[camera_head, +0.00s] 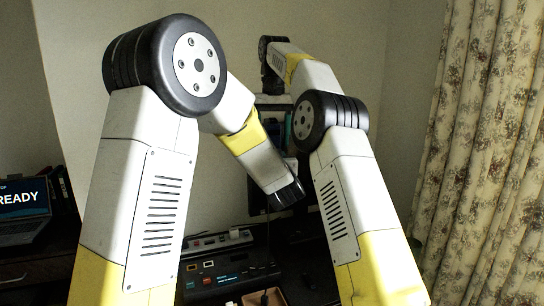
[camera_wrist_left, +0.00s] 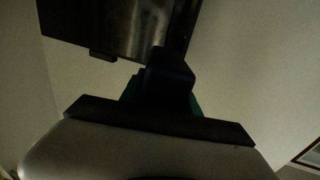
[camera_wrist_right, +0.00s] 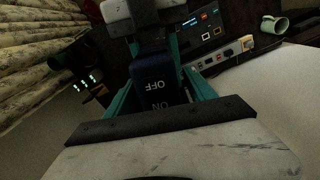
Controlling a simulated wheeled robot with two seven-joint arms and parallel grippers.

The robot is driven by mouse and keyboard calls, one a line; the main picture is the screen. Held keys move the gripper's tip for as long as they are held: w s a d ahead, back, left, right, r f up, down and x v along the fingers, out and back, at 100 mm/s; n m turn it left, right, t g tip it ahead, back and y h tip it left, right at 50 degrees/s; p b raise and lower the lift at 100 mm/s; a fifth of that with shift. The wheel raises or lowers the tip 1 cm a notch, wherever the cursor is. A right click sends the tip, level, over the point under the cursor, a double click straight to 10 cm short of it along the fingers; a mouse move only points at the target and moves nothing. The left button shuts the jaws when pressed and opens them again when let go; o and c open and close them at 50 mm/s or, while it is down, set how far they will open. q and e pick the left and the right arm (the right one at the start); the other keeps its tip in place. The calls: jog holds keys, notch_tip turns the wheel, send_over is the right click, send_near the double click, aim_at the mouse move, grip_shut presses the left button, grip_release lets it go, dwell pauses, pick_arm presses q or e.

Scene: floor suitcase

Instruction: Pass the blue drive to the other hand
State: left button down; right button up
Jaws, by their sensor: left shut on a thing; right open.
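The blue drive (camera_wrist_right: 158,78), a dark navy block marked OFF and ON, lies between the spread teal fingers of my open right gripper (camera_wrist_right: 160,95) in the right wrist view. I cannot tell whether they touch it. Teal and pale parts at the top of that view look like my left gripper (camera_wrist_right: 145,14), at the drive's far end. In the left wrist view my left gripper (camera_wrist_left: 163,92) is shut on a dark block, very dim, which seems to be the drive. In the head view my arms hide most of the grippers and the drive.
A laptop (camera_head: 24,208) reading READY stands at the left. A panel device (camera_head: 225,278) and a power strip (camera_head: 222,240) sit on the dark desk below. A green mug (camera_wrist_right: 275,24) shows in the right wrist view. A floral curtain (camera_head: 490,150) hangs at the right.

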jog(key=s+d+r+t+y, duration=0.1)
jog(key=s+d+r+t, duration=0.1)
jog(key=s+r, duration=0.5)
jog(key=s+d+t, duration=0.1)
jog(key=s+d, duration=0.4)
jog(key=s, duration=0.3)
jog(key=s+d+f+t+y, duration=0.1)
jog(key=s+d+f+t, duration=0.2)
jog(key=s+f, duration=1.3)
jog(key=s+d, duration=0.1)
jog(key=s, duration=0.2)
jog(key=shift+s+f, duration=0.35)
jog(key=shift+s, duration=0.05)
jog(key=shift+d, duration=0.1)
